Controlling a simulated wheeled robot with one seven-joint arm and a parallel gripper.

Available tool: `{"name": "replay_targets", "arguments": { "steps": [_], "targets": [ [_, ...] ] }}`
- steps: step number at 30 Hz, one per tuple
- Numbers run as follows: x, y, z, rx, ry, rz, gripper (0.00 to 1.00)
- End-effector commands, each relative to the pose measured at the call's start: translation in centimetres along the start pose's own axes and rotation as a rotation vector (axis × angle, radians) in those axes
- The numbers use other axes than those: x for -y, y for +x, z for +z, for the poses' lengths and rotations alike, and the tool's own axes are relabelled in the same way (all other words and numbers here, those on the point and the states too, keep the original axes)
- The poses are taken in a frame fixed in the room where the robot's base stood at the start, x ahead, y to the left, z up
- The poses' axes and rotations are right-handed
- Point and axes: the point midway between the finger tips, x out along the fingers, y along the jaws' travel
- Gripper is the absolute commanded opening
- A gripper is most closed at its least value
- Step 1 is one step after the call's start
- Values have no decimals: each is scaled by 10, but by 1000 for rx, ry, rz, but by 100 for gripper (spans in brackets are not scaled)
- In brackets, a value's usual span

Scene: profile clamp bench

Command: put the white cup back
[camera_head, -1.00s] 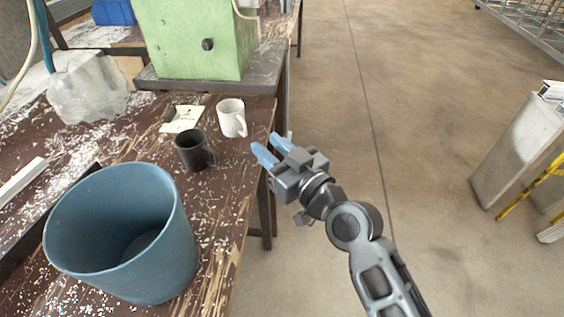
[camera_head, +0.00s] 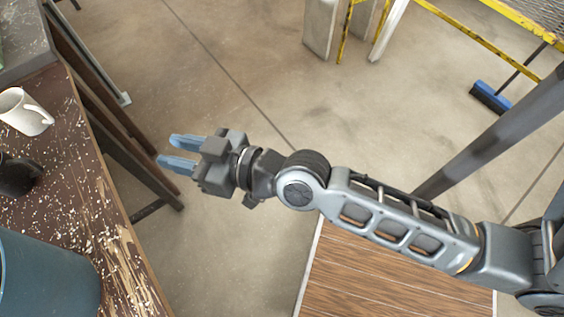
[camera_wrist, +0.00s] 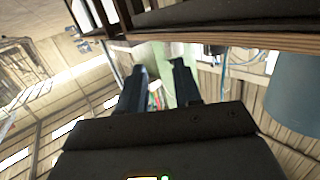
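The white cup (camera_head: 30,112) stands on the worn brown bench (camera_head: 75,190), at the left edge of the head view, its handle towards the lower right. My gripper (camera_head: 168,150) is in the air over the floor, right of the bench edge and well apart from the cup. Its two blue fingers are spread, with nothing between them. The wrist view also shows the spread fingers (camera_wrist: 160,85), empty. I cannot make out the cup in the wrist view.
A dark mug (camera_head: 18,176) and a blue bin (camera_head: 45,275) stand on the bench near the cup. The bin also shows in the wrist view (camera_wrist: 295,85). A wooden surface (camera_head: 385,275) lies below my arm. A blue broom (camera_head: 490,98) and yellow rails (camera_head: 480,45) are at upper right. Floor between is clear.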

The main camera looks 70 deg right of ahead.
Motion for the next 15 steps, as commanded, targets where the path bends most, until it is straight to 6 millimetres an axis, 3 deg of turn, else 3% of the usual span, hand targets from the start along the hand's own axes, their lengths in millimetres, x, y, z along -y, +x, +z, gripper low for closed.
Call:
{"name": "replay_targets", "arguments": {
  "steps": [1,7,15],
  "targets": [
    [0,-25,10,27,4,17,33],
    [-4,-110,24,86,0,68,33],
    [-7,-204,9,135,-37,64,33]
  ]
}}
